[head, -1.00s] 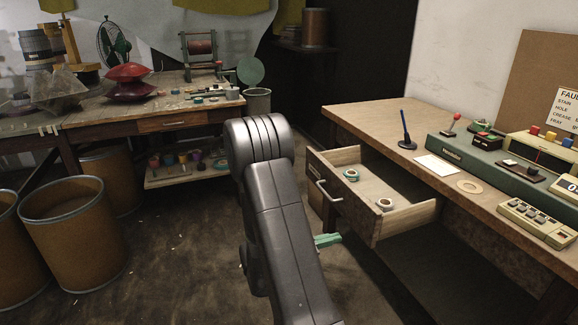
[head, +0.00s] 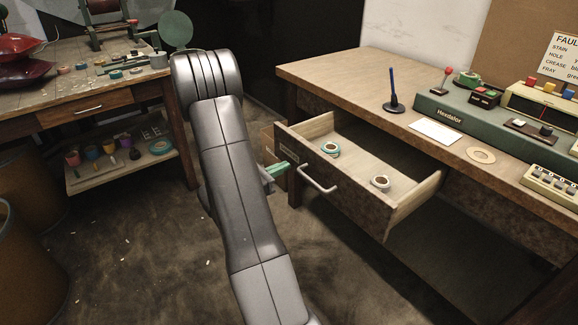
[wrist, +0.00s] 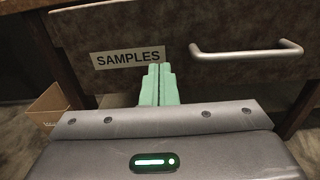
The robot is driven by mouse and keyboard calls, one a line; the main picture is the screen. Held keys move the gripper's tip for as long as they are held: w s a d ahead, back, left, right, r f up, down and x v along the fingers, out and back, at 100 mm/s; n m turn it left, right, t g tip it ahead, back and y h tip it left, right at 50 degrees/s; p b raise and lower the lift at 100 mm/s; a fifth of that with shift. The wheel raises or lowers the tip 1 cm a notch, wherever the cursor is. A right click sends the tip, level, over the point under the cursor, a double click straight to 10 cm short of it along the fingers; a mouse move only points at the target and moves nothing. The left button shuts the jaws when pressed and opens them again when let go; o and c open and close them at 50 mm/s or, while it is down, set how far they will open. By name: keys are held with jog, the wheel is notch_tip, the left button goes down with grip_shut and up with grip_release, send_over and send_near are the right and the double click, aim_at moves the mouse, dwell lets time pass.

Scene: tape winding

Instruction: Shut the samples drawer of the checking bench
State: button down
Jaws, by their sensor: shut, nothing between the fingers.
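The samples drawer (head: 345,192) of the checking bench (head: 345,72) is pulled out, with a few tape rolls inside, such as a green one (head: 330,149) and a pale one (head: 380,182). In the wrist view its front (wrist: 225,77) fills the upper part, with a SAMPLES label (wrist: 127,57) and a metal bar handle (wrist: 246,52). My gripper (head: 280,169) has green fingers and is left of the drawer front in the head view. Contact cannot be told.
On the bench top are a pen on a stand (head: 393,95), a white card (head: 435,131), a cardboard ring (head: 481,155) and a green instrument (head: 450,115). A cardboard box (wrist: 50,105) stands low at left in the wrist view. Another work table (head: 70,100) is on the left.

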aim_at(298, 160)
jog(key=shift+x, duration=1.6)
jog(key=shift+d, duration=0.1)
jog(key=b+x, duration=0.3)
jog(key=x, duration=2.2)
jog(key=shift+w+d+f, duration=0.1)
jog(key=shift+w+d, duration=0.1)
jog(key=shift+d, duration=0.05)
jog(key=shift+w+d, duration=0.15)
jog(key=shift+d, duration=0.05)
jog(key=shift+w+d, duration=0.1)
jog(key=shift+w, duration=0.05)
jog(key=shift+r, duration=0.25)
jog(key=shift+b, duration=0.3)
jog(key=shift+a+f, duration=0.15)
jog(key=shift+a, duration=0.1)
jog(key=p+v, duration=0.1)
jog(key=v, duration=1.3)
